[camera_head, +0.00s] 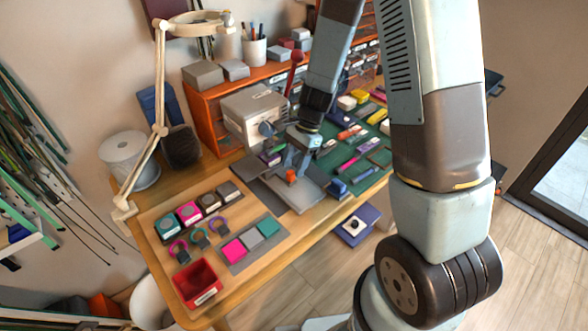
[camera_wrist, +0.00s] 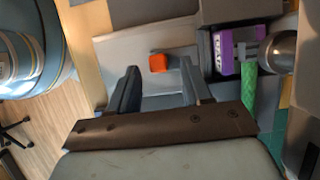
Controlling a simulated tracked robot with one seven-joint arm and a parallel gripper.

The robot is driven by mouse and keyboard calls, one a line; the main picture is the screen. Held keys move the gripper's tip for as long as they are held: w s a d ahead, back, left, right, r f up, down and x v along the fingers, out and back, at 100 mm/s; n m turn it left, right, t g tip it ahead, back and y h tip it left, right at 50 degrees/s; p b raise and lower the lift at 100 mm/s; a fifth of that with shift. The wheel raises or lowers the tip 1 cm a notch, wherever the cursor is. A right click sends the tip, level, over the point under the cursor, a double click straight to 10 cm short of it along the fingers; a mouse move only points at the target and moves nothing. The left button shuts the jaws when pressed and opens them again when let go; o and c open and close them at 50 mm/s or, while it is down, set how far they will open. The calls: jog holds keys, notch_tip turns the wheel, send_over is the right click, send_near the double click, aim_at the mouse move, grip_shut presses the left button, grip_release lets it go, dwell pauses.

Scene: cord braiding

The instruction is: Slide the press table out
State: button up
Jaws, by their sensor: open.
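The grey press (camera_head: 255,112) stands at the back of the wooden bench, with a flat grey press table (camera_head: 302,194) low in front of it. An orange block (camera_head: 291,176), perhaps its knob, shows at the table; it also shows in the wrist view (camera_wrist: 158,62). My gripper (camera_head: 287,163) is above the press table, close to the orange block. In the wrist view my gripper (camera_wrist: 158,78) is open, and the orange block appears between and just beyond the fingertips. Contact cannot be told. A light grey plate (camera_wrist: 120,48), likely the press table, lies behind the block.
A purple labelled part (camera_wrist: 238,50) and a green cord piece (camera_wrist: 248,88) are close to the right finger. A green mat (camera_head: 365,165) with tools lies right of the press. A red bin (camera_head: 197,284) and lamp arm (camera_head: 156,90) are left.

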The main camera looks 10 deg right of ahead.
jog(key=shift+x, duration=1.2)
jog(key=shift+c, duration=0.2)
grip_shut()
